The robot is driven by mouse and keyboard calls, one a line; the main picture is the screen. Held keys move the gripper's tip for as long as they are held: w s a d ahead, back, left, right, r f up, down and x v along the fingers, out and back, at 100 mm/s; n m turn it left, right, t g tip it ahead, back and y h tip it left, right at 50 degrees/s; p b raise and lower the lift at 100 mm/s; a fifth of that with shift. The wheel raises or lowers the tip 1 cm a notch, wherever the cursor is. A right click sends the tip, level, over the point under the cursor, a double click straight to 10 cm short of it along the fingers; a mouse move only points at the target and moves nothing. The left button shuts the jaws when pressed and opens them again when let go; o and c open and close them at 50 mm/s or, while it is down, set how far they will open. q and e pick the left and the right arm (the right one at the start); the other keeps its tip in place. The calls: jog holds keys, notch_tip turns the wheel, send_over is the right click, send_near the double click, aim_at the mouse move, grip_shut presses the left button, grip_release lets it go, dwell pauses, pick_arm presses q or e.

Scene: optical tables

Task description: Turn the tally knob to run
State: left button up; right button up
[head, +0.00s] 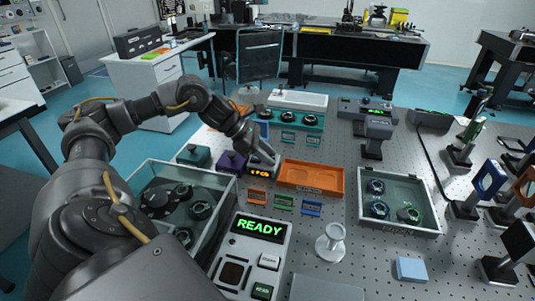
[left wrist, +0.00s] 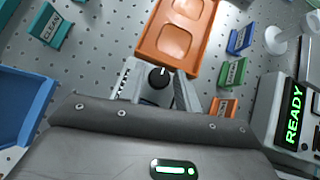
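The tally knob (left wrist: 158,77) is a round black knob with a pale pointer mark, on a small light-grey box, in the left wrist view. In the head view this box shows an orange lit display (head: 260,173); my gripper hides the knob there. My left gripper (head: 264,152) is over the box. In the left wrist view its fingers (left wrist: 160,92) stand apart, one on each side of the knob, with nothing visibly gripped. I cannot tell whether they touch the knob. My right gripper is not in view.
An orange tray (head: 312,176) lies right of the box, with small orange, green and blue label stands (head: 284,202) in front. A purple block (head: 232,162) is close on the left. A console reading READY (head: 258,228) and a clear-walled bin (head: 150,168) are nearer.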

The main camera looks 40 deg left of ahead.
pick_arm(q)
jog(key=c, duration=0.6)
jog(key=shift+c, duration=0.2)
